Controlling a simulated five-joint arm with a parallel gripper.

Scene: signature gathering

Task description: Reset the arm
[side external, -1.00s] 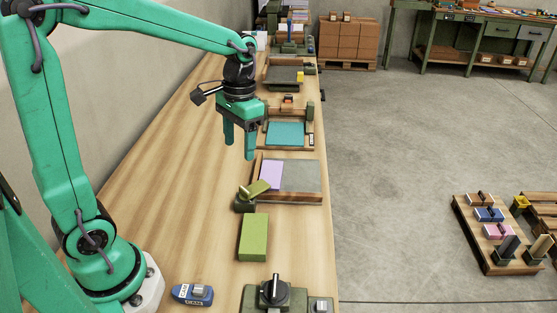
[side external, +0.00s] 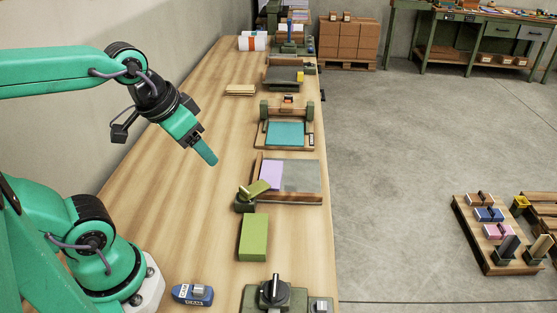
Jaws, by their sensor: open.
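My gripper (side external: 206,152) hangs in the air over the left part of the wooden bench (side external: 165,215), tilted down and to the right. It is empty and touches nothing. Seen from the side, one finger hides the other, so the gap does not show. My green arm folds back toward the left edge of the side external view.
Along the bench's right side are a teal pad in a frame (side external: 285,134), a tray (side external: 305,176) with a lilac block (side external: 271,175), a green block (side external: 254,237) and a black knob (side external: 274,290). A blue tool (side external: 193,293) lies near my base. The bench's middle-left is clear.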

